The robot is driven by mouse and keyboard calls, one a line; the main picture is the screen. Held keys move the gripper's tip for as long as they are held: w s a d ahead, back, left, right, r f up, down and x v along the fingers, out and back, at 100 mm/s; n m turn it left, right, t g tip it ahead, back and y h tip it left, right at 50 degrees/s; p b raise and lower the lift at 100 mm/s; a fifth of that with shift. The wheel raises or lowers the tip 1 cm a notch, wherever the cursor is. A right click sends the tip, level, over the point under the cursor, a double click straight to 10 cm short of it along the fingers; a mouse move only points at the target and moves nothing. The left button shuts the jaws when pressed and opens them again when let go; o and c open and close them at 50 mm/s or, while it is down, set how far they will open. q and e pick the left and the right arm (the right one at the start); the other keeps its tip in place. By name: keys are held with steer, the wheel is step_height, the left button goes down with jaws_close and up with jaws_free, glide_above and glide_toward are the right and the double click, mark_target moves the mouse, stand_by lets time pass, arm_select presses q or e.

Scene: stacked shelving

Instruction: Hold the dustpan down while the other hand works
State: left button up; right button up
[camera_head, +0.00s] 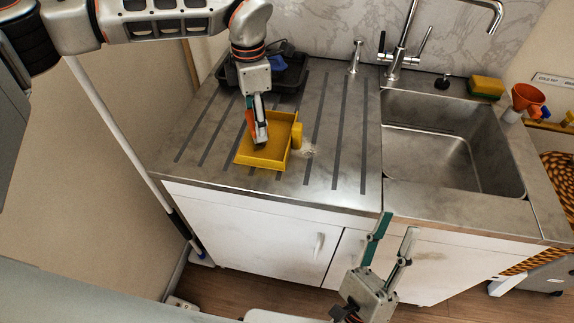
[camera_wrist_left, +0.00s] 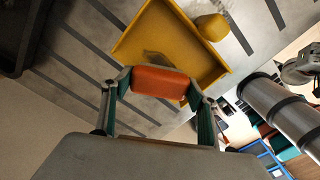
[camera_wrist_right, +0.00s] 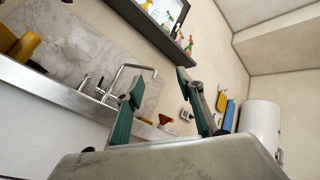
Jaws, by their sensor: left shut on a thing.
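The yellow dustpan (camera_head: 277,162) lies on the ribbed steel drainboard, left of the sink. My left gripper (camera_head: 260,138) reaches down into it from above. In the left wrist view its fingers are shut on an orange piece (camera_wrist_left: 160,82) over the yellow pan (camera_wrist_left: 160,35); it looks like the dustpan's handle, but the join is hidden. My right gripper (camera_head: 397,228) is open and empty, low in front of the cabinet doors.
The steel sink (camera_head: 450,150) with its tap (camera_head: 398,60) is at the right. A black tray (camera_head: 265,75) stands behind the dustpan. A yellow-green sponge (camera_head: 486,87) and an orange funnel (camera_head: 528,98) are by the sink. The drainboard's front right is clear.

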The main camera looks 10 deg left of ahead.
mark_target(296, 132)
steer(key=w+a+m+g, duration=0.2)
steer(key=w+a, duration=0.1)
steer(key=w+a+m+g, duration=0.1)
steer(key=w+a, duration=0.2)
steer(key=w+a+m+g+y, duration=0.1)
steer(key=w+a+m+g, duration=0.1)
steer(key=a, duration=0.1)
steer(key=shift+w+a+r+m+g, duration=0.15)
steer(key=shift+w+a+m+g, duration=0.15)
steer(key=shift+w, duration=0.1)
steer(key=a+g+y, duration=0.1)
steer(key=a, duration=0.3)
steer(key=w+a+r+y, duration=0.1)
steer(key=a+y, duration=0.1)
steer(key=a, duration=0.2)
steer(key=w+a+g+y, duration=0.1)
steer(key=a+y, duration=0.1)
steer(key=a, duration=0.2)
steer(key=shift+a+r+m+g, duration=0.1)
steer(key=shift+r+m+g, duration=0.05)
steer(key=shift+m+g, duration=0.15)
steer(key=shift+w+a+y, duration=0.15)
steer(key=shift+y, duration=0.25)
steer(key=w, duration=1.1)
steer(key=shift+w+d, duration=0.2)
steer(key=shift+w, duration=0.1)
jaws_close()
